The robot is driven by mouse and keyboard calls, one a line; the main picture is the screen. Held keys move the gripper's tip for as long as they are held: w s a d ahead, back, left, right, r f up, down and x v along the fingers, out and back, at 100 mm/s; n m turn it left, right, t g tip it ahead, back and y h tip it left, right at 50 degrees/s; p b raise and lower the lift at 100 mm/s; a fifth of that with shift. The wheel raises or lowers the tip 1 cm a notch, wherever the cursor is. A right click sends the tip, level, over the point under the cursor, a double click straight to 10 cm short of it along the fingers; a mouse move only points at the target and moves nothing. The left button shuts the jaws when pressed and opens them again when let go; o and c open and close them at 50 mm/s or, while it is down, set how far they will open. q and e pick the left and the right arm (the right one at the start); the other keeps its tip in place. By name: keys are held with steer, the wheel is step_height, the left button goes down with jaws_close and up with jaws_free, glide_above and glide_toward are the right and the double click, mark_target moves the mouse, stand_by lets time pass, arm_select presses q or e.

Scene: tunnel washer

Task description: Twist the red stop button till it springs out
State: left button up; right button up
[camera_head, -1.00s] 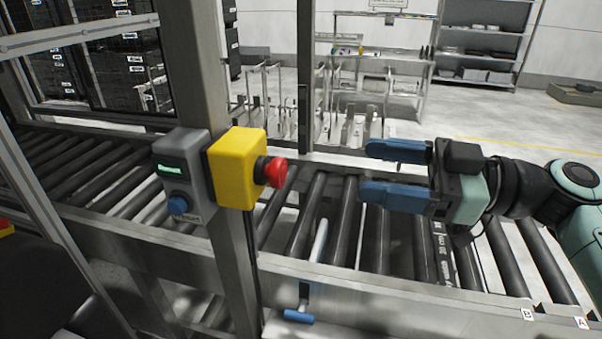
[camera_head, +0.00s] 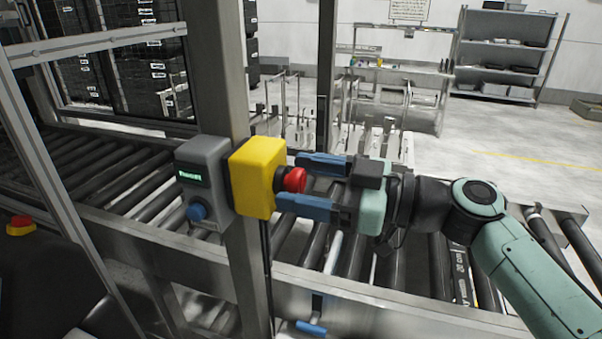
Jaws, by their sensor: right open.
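The red stop button (camera_head: 291,180) is a mushroom head on the right side of a yellow box (camera_head: 254,186), which is fixed to a grey post. My right gripper (camera_head: 297,183) comes in from the right. Its two blue fingers are open, one above and one below the red head, with the head between their tips. I cannot tell whether either finger touches it. My left gripper is not in view.
A grey control box (camera_head: 206,165) with a lit green display and a blue button (camera_head: 197,212) is left of the yellow box. The post (camera_head: 218,75) stands in front of the roller conveyor (camera_head: 110,175). A blue-handled lever (camera_head: 311,328) sits below. Shelves (camera_head: 505,55) stand far behind.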

steer(key=shift+w+a, duration=0.15)
steer(key=shift+a, duration=0.3)
steer(key=shift+c, duration=0.3)
steer(key=c, duration=0.9)
steer(key=shift+c, duration=0.2)
steer(key=shift+m, duration=0.3)
steer(key=shift+m+b, duration=0.5)
steer(key=shift+m, duration=0.7)
steer(key=shift+w+d+m, duration=0.1)
steer(key=shift+d+m, duration=0.05)
steer(key=shift+m, duration=1.85)
